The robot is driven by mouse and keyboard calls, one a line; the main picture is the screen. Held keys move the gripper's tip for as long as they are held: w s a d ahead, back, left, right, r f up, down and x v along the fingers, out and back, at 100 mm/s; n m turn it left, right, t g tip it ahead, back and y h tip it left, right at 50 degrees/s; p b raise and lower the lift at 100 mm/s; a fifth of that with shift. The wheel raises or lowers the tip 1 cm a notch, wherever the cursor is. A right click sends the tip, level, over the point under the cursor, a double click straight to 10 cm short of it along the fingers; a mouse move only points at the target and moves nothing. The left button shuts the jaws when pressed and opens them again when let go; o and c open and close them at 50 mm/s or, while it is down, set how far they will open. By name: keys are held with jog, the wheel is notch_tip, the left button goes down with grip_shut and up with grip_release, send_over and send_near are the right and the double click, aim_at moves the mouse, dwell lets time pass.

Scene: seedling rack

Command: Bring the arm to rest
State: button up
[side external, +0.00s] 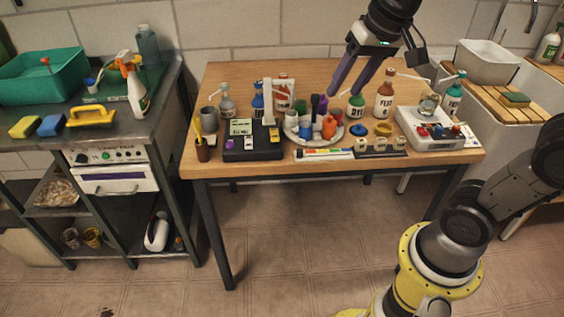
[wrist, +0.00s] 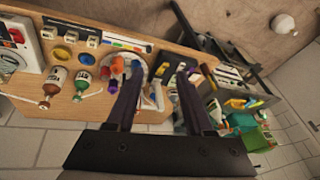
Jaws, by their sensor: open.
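My gripper (side external: 346,90) is above the back half of the wooden table (side external: 222,80), its two long dark purple fingers pointing down. The fingers are apart, with nothing held between them. In the wrist view my gripper (wrist: 159,76) shows its fingers spread, with the round white tray (wrist: 158,62) and its small coloured items lying beyond them. In the side view the fingertips are near the green-topped bottle (side external: 356,108) and the tray (side external: 290,126). I cannot tell the exact height above them.
A sink (side external: 487,62) is at right. A grey bench (side external: 60,133) with a green tub (side external: 40,75) is at left. The table's back left is clear.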

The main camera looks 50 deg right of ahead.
jog(key=s+a+f+n+t, duration=0.1)
jog(key=s+f+n, duration=0.4)
jog(key=s, duration=0.6)
jog(key=shift+s+a+f+n, duration=0.2)
jog(key=shift+s+f+n, duration=0.2)
jog(key=shift+f, duration=0.25)
